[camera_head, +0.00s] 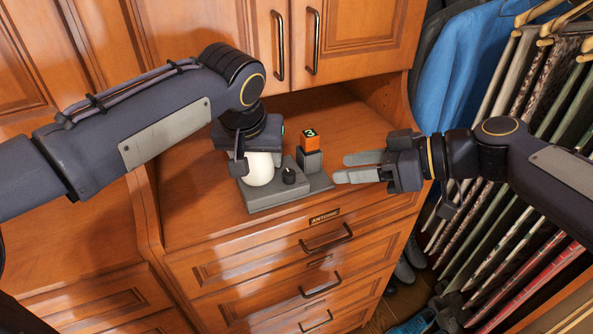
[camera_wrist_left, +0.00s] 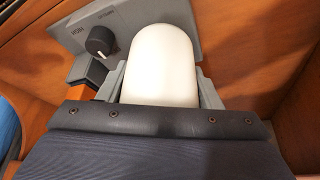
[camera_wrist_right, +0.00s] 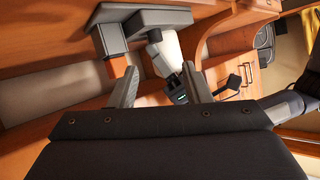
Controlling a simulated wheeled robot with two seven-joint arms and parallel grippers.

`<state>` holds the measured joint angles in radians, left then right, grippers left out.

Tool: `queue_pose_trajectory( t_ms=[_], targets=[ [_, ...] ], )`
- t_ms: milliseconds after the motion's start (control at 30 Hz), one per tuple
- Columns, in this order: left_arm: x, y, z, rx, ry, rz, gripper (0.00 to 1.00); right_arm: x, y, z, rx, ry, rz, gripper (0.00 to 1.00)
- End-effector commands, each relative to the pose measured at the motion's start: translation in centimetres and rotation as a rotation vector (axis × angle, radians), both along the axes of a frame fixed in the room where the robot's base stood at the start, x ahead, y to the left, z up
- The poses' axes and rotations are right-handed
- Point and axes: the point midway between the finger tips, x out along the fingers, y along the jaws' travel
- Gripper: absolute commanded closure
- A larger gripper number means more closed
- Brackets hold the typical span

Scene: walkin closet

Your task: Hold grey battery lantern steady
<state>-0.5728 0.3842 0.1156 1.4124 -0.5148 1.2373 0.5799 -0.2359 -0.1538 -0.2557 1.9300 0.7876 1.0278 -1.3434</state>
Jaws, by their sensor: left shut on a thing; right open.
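The grey battery lantern (camera_head: 286,192) stands on the wooden counter. It has a flat grey base, a white rounded globe (camera_head: 259,170) and a black knob (camera_head: 289,176). My left gripper (camera_head: 256,168) is shut on the lantern's white globe from above; in the left wrist view the globe (camera_wrist_left: 163,60) sits between the fingers, with the knob (camera_wrist_left: 100,40) beside it. My right gripper (camera_head: 359,167) is open and empty, just right of the lantern, its fingers pointing left. An orange block marked 3 (camera_head: 310,140) sits on a grey post at the base's back right.
Wooden cabinet doors (camera_head: 345,40) with dark handles rise behind the counter. Drawers (camera_head: 330,243) lie below its front edge. Hanging clothes (camera_head: 470,60) and trousers fill the right side. Bare counter (camera_head: 188,200) shows left of the lantern.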

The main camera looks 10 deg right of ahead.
Motion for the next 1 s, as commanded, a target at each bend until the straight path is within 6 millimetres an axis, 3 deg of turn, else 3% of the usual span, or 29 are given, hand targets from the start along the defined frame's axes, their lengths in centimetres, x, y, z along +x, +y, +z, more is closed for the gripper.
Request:
queue_pose_trajectory(
  t_ms=[133, 333, 800, 1000],
  targets=[
    [0.0, 0.0, 0.1, -0.003, -0.002, 0.000, 0.80, -0.2, -0.5, -0.3, -0.032, -0.129, 0.023, 0.56],
    [0.0, 0.0, 0.1, -0.003, -0.002, 0.000, 0.80, 0.1, -0.1, -0.7, -0.049, -0.186, 0.036, 0.56],
    [0.0, 0.0, 0.1, -0.003, -0.002, 0.000, 0.80, 3.8, 7.0, -4.0, -0.051, -0.182, 0.039, 0.56],
    [0.0, 0.0, 0.1, -0.003, -0.002, 0.000, 0.80, 4.8, 8.8, -4.8, -0.049, -0.184, 0.038, 0.56]
  ],
)
